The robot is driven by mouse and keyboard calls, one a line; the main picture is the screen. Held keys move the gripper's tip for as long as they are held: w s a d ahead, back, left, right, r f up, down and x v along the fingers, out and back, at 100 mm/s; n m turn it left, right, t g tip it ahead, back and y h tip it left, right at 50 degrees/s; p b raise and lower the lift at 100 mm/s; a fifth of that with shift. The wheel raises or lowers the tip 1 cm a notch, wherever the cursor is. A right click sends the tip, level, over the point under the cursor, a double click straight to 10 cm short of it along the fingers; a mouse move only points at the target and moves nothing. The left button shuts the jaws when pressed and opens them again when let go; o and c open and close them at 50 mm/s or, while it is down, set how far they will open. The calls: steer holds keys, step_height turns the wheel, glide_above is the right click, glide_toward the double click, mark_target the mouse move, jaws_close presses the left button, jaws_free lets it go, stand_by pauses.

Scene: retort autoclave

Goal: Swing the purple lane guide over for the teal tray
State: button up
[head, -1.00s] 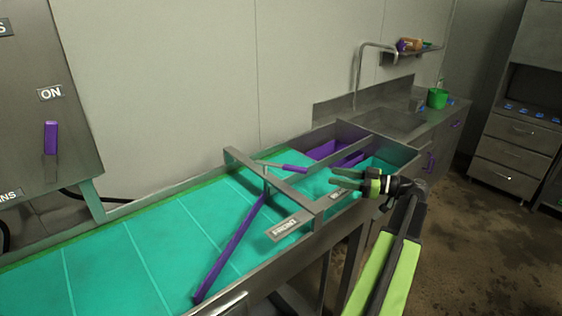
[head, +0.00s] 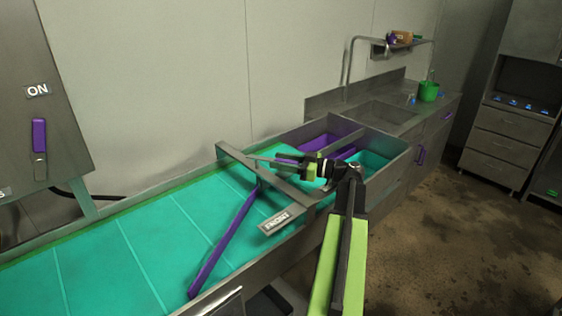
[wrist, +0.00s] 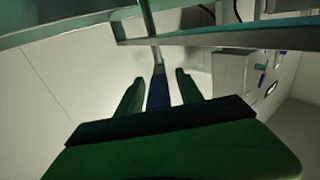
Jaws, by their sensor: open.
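The purple lane guide (head: 226,238) is a long bar lying slantwise across the teal belt, from the near side rail up to the metal crossbar. Its lever, a metal rod with a purple grip, reaches right above the crossbar. My gripper (head: 284,160) is open at this grip and covers much of it in the head view. In the wrist view the dark purple grip (wrist: 158,90) lies between my two spread fingers, with gaps on both sides. The purple tray (head: 332,138) and the teal tray (head: 372,162) sit side by side at the belt's far end.
The metal crossbar (head: 232,155) spans the belt, with a label plate (head: 275,221) on its near side. A control panel (head: 35,110) with a purple switch stands at left. A sink counter (head: 380,115) with a green bucket (head: 428,91) lies beyond the trays.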

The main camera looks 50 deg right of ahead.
steer(key=shift+w+a, duration=0.1)
steer(key=shift+w, duration=0.1)
steer(key=shift+c, duration=0.3)
jaws_close()
steer(key=shift+s, duration=0.15)
stand_by(0.9)
